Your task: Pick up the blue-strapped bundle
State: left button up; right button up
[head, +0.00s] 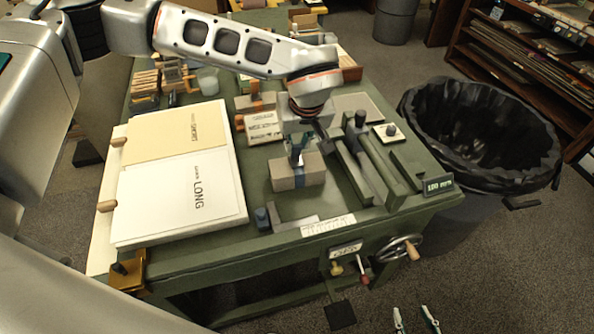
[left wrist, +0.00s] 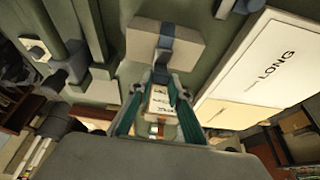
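The blue-strapped bundle (head: 284,178) is a grey-beige block on the green table, with a blue-grey band around its middle. It also shows in the left wrist view (left wrist: 188,51), just beyond the fingertips. My left gripper (head: 298,153) is at the bundle's far side and partly covers its top. In the left wrist view my left gripper (left wrist: 160,79) has its two green fingers apart, with the band's end showing between the tips. I cannot tell whether they touch the bundle. My right gripper (head: 415,318) is at the bottom edge of the head view, fingers apart and empty.
An orange-strapped bundle (head: 243,104) and a white labelled packet (head: 262,120) lie behind. Boards marked LONG (head: 180,203) and SHORT (head: 192,135) lie left. Green rails (head: 378,165) stand close to the right. A black-lined bin (head: 480,130) is beyond the table's right edge.

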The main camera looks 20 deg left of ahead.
pick_arm(q)
grip_shut()
jog(key=shift+r, duration=0.1)
